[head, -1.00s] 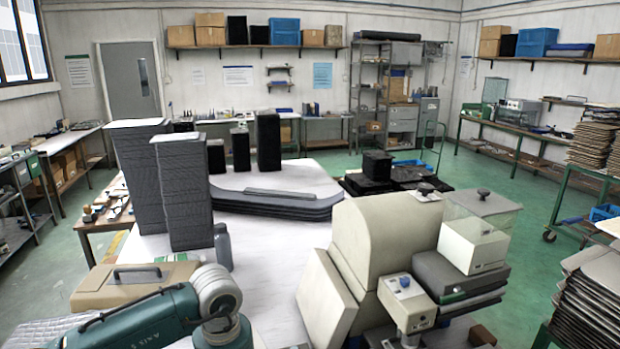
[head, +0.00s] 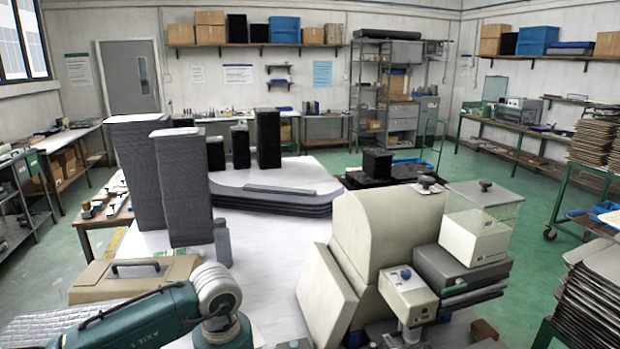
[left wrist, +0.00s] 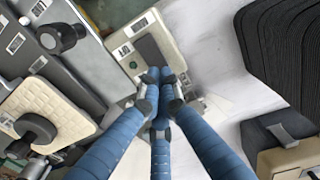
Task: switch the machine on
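In the head view a cream machine (head: 375,225) with a rounded hood stands at the front right. A small pale control box (head: 408,292) with a blue knob (head: 405,274) stands at its front. In the left wrist view my left gripper (left wrist: 160,88) has its blue fingers drawn together, with nothing visible between them. Its fingertips overlap the lower part of a pale box (left wrist: 145,45) with a dark grey panel, probably the control box. Whether they touch it I cannot tell, and the fingers hide part of it. My right gripper is in neither view.
A clear-sided box (head: 478,232) stands on the machine's right. Grey towers (head: 185,190) and dark stacked panels (head: 275,197) stand on the white table. A tan case (head: 130,280) and a teal arm-like body (head: 140,318) are at front left. Bare table lies left of the machine.

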